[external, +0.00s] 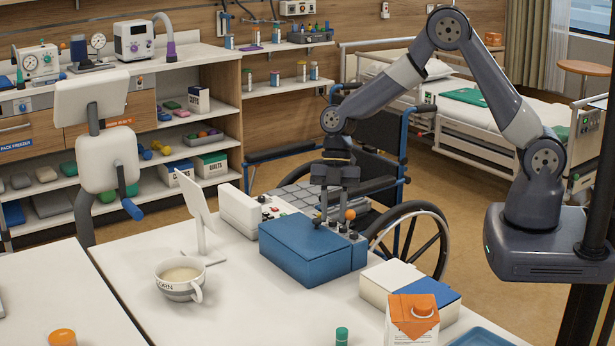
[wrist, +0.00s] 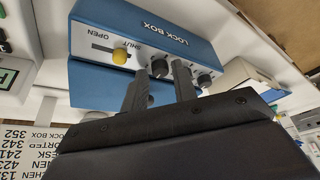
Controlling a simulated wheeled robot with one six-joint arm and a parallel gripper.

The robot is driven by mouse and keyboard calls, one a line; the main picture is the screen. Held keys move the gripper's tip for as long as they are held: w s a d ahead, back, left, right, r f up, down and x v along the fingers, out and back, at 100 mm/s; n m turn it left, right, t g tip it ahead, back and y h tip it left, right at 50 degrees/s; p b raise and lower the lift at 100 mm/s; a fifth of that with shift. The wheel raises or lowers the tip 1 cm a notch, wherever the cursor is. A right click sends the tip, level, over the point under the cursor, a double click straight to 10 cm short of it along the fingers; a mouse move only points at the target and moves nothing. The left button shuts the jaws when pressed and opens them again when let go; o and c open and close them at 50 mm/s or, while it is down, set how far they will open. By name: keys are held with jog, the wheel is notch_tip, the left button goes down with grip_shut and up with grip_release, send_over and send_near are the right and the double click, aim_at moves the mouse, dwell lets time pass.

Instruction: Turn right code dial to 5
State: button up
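The blue lock box (external: 305,252) stands on the white table in the external view. In the wrist view the lock box (wrist: 215,50) shows a pale panel with OPEN and SHUT marks, a yellow slider knob (wrist: 121,57) and a row of dark dials. One dial (wrist: 160,68) lies between my fingertips; another dial (wrist: 205,80) is to the right of my fingers. My gripper (external: 327,215) points down at the panel. Its two fingers are apart on either side of the dial, and contact cannot be told. The dial numbers are too small to read, and my right finger hides part of the row.
A mug (external: 181,278) and a tilted white stand (external: 197,220) are left of the box. A white-and-blue box (external: 408,287) and a carton (external: 412,318) are at the front right. A wheelchair (external: 415,235) is behind the table. A printed code sheet (wrist: 30,150) appears upside down in the wrist view.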

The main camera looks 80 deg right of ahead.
jog(key=shift+c, duration=0.6)
grip_shut()
jog(key=shift+f+m+b, duration=0.1)
jog(key=shift+m+b, duration=0.2)
jog(key=shift+b, duration=0.25)
